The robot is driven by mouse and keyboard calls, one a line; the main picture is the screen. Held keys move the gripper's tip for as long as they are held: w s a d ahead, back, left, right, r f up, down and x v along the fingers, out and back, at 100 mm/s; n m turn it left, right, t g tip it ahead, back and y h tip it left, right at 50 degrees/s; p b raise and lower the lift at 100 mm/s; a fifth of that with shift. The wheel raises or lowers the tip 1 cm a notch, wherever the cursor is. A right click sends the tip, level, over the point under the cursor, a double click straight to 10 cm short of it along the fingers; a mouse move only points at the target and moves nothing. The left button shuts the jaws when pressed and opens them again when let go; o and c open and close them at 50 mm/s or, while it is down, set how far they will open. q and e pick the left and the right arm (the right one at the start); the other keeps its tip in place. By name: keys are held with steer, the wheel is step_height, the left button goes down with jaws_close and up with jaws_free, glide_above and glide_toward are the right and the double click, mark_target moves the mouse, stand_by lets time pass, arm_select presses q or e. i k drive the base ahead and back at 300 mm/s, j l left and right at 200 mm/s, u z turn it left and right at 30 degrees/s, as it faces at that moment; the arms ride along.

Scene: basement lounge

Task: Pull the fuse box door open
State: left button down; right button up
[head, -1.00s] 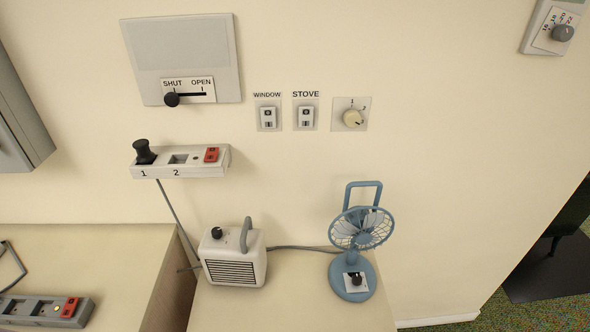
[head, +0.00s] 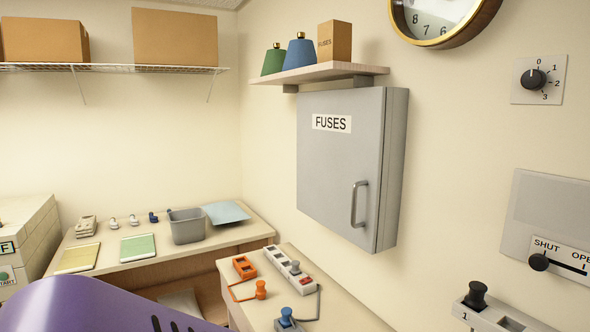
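The grey fuse box (head: 397,165) hangs on the wall right of centre in the head view, under a small shelf. Its door (head: 325,170) carries a "FUSES" label and is closed. A grey vertical bar handle (head: 358,204) sits near the door's lower right edge. Neither of my grippers shows in the head view, so their state is hidden.
A small shelf (head: 318,71) juts out above the box. A wall panel (head: 548,215) is at the right. A purple shape (head: 85,305) blocks the lower left.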

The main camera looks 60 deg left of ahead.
mark_target(340, 132)
steer(key=j+u, duration=0.1)
steer(key=u, duration=1.95)
